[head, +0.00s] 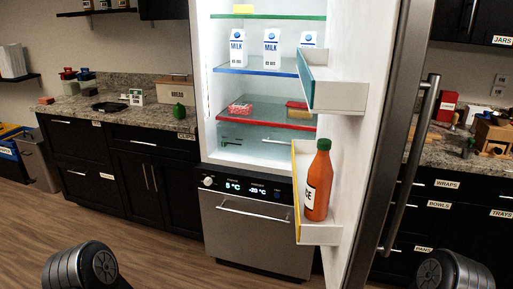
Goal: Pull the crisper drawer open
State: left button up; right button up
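The refrigerator stands in the middle of the head view with its door (401,150) swung open to the right. The crisper drawer (262,146) appears as a pale, clear front at the bottom of the lit compartment, under the red-edged shelf (268,123). It looks shut, and its right part is hidden behind the door bins. Neither gripper is in view; only dark rounded parts of my arms show at the bottom left and bottom right.
The upper door bin (335,95) and lower door bin (320,234), holding an orange juice bottle (318,180), jut out at right. Milk cartons (237,48) stand on the blue-edged shelf. A steel lower drawer (257,228) sits below. Floor at left is clear.

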aim_at(271, 142)
jog(key=j+z, duration=0.1)
jog(key=z, duration=0.3)
jog(key=i+j+z, duration=0.1)
jog(key=z, duration=0.3)
jog(key=i+j+z, duration=0.25)
jog(key=j, duration=0.5)
jog(key=j+z, duration=0.25)
jog(key=j, duration=0.45)
jog(key=i+j+z, duration=0.1)
jog(key=j+z, duration=0.15)
jog(key=j, duration=1.5)
jog(key=i+z, duration=0.05)
